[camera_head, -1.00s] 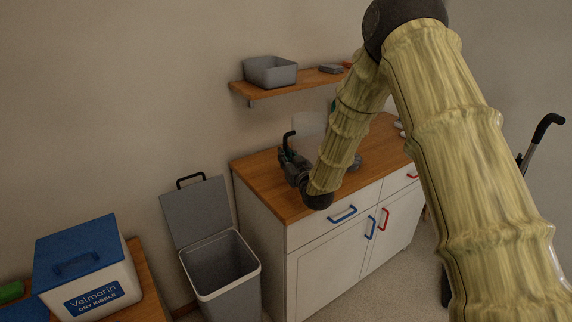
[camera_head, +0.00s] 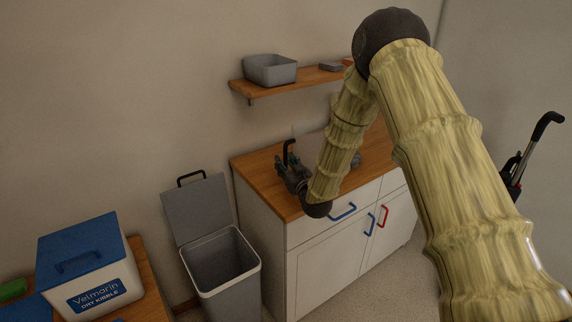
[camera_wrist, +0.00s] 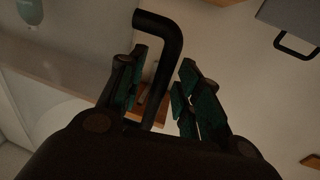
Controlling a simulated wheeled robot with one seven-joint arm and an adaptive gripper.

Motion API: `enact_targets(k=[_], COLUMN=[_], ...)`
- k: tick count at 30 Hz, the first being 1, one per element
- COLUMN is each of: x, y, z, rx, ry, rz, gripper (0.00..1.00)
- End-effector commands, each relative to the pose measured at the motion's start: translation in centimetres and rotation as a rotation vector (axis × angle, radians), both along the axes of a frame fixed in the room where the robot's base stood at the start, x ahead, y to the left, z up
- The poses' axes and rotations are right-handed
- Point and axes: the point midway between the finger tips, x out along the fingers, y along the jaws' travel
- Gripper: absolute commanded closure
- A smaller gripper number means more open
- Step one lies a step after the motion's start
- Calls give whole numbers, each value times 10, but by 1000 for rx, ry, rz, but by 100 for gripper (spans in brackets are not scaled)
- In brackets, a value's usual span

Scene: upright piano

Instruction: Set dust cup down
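The dust cup shows mainly as a black bent handle (camera_head: 288,147) with a pale, see-through part (camera_head: 312,128) beside it, just above the left end of the wooden countertop (camera_head: 258,163). My gripper (camera_head: 293,172) is at the handle. In the wrist view, the black handle (camera_wrist: 168,62) runs between the fingers of my gripper (camera_wrist: 163,85), which appear closed about its lower part. A pale curved surface at left there may be the cup's clear body. My arm hides much of the countertop, and whether the cup touches it cannot be told.
The white cabinet (camera_head: 330,262) has blue and red handles. A wall shelf (camera_head: 305,82) with a grey bin (camera_head: 270,70) is above. An open grey trash bin (camera_head: 222,262) stands left, then a kibble box (camera_head: 90,265). A black-handled tool (camera_head: 530,155) stands right.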

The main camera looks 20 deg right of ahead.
Motion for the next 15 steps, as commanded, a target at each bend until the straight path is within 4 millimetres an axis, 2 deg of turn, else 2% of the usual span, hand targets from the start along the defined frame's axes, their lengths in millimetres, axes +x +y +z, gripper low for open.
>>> enact_targets(k=[9, 15], x=[0, -25], y=[0, -4], z=[4, -1], rx=[0, 1], ry=[0, 2], rz=[0, -1], gripper=[66, 66])
